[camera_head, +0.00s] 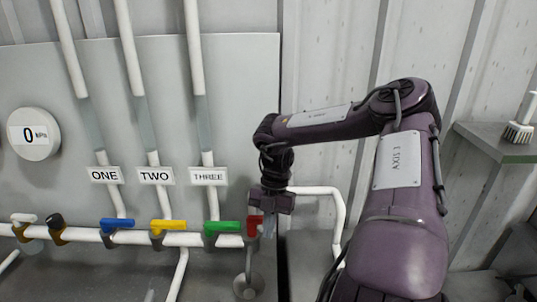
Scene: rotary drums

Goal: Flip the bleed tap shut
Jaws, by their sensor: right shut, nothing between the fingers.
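A red tap (252,227) sits at the right end of the white horizontal pipe (85,235). A short spout and a round drain cup (248,286) are below it. No label reads "bleed", so I take this red tap as the bleed tap. My right gripper (267,226) points down at the red tap, its fingers shut and empty. The fingers overlap the tap's right side and partly hide its handle. I cannot tell whether they touch it, nor the handle's exact angle. My left gripper is out of view.
Green (224,227), yellow (169,225) and blue (118,224) tap handles lie along the pipe, below labels THREE, TWO and ONE. Black (56,221) and white (24,218) handles are farther left. A shelf (502,143) holds a brush (522,122).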

